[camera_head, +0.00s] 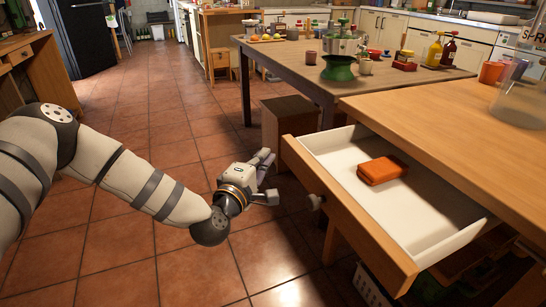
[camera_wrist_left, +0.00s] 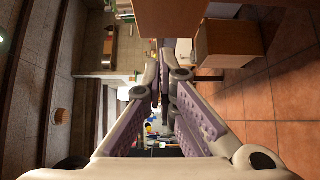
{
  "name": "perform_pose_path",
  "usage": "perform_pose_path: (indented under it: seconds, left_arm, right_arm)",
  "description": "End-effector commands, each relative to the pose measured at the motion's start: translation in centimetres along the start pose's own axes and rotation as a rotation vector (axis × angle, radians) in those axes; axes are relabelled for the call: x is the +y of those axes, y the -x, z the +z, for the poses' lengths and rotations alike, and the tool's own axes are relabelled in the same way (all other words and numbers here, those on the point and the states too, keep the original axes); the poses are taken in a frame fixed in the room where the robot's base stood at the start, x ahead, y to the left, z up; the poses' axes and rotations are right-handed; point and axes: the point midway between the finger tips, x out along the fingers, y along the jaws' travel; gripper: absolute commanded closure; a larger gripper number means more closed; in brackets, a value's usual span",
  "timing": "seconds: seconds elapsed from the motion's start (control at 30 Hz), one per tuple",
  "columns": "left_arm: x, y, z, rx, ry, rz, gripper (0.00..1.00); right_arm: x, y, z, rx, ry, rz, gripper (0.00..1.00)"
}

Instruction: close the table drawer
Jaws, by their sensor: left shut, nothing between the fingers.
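The table drawer (camera_head: 349,217) is pulled out of the wooden table (camera_head: 440,110) at the right of the head view. It has a wooden front with a round grey knob (camera_head: 315,202) and a white inside. An orange block-like object (camera_head: 381,169) lies in it. My left gripper (camera_head: 268,177) is to the left of the drawer front, apart from it, above the tiled floor. It is shut and empty; its fingers converge in the left wrist view (camera_wrist_left: 165,75). My right gripper is not in view.
A brown box-like stool (camera_head: 289,122) stands behind the drawer. A second table (camera_head: 300,60) beyond holds a green bowl (camera_head: 339,68), bottles and kitchenware. A clear container (camera_head: 519,90) stands on the near table. A white basket (camera_head: 370,287) sits under the drawer. Tiled floor on the left is free.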

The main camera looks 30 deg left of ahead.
Motion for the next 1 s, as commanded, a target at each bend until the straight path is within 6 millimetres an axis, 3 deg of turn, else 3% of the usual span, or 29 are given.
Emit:
perform_pose_path:
  seconds: [0.2, 0.73, 1.0]
  left_arm:
    - [-0.1, -1.6, 1.6, 0.000, -0.002, -0.002, 1.00]
    - [-0.2, -2.2, 2.4, -0.002, -0.001, -0.002, 1.00]
    - [-0.6, -5.4, 5.7, -0.004, -0.002, -0.002, 1.00]
  right_arm:
    - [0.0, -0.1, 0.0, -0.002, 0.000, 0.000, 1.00]
    - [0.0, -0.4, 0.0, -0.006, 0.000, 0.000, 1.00]
    - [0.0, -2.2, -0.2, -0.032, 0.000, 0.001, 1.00]
